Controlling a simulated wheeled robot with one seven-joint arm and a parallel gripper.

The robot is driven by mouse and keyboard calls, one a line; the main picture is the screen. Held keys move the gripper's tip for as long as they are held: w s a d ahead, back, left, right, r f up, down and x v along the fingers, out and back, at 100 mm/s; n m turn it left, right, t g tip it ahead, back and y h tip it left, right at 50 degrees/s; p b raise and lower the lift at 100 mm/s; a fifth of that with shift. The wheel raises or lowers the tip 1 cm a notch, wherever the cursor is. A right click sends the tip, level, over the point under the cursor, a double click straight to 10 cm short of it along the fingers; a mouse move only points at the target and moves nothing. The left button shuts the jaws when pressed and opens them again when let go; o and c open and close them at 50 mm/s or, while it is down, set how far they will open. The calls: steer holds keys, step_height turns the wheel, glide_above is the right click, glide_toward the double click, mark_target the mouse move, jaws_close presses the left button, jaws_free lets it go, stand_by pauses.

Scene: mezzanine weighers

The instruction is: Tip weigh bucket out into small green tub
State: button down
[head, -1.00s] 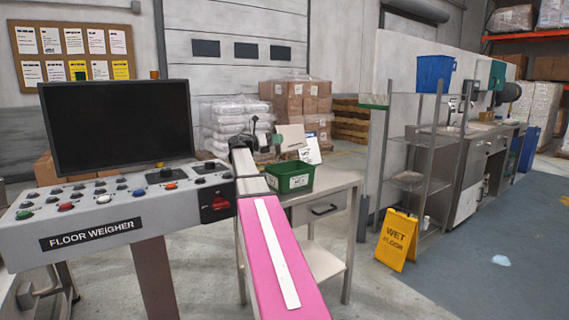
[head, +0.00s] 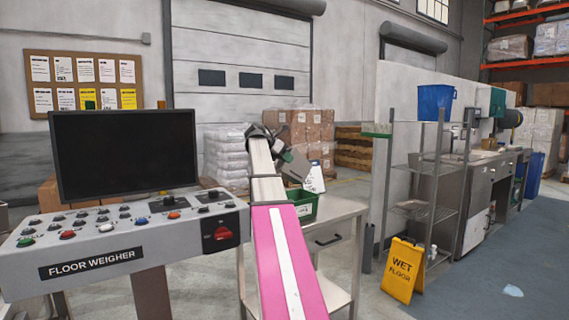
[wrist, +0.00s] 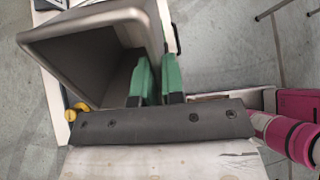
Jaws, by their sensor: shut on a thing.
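My gripper (head: 286,156) is shut on the grey weigh bucket (head: 297,170), beyond the weigher and above the bench. In the head view the bucket hangs tilted, down to the right, just over the back of the small green tub (head: 303,209). In the wrist view the green fingers of my gripper (wrist: 157,78) pinch the wall of the bucket (wrist: 85,45). The part of its grey inside that shows looks bare. The tub stands on the bench. My arm covers its left part, and its inside is mostly hidden.
The steel bench (head: 338,209) has clear top right of the tub. A yellow wet-floor sign (head: 402,270) and wire rack (head: 432,210) are at right.

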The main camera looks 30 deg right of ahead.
steer(key=y, duration=0.1)
steer(key=d+r+y, duration=0.1)
steer(key=y, duration=0.1)
steer(key=d+t+y, duration=0.1)
steer(key=shift+s+d+r, duration=0.25)
steer(key=shift+s+r, duration=0.05)
steer(key=d+y, duration=0.1)
steer(key=y, duration=0.1)
steer(key=d+t+y, duration=0.1)
steer(key=shift+s+f+y, duration=0.1)
steer(key=shift+s+y, duration=0.2)
steer(key=shift+y, duration=0.1)
steer(key=shift+s+d+m+t+y, duration=0.2)
steer(key=shift+d+m+t+y, duration=0.3)
steer(key=shift+y, duration=0.7)
steer(key=shift+d+n, duration=0.1)
steer(key=shift+n, duration=0.2)
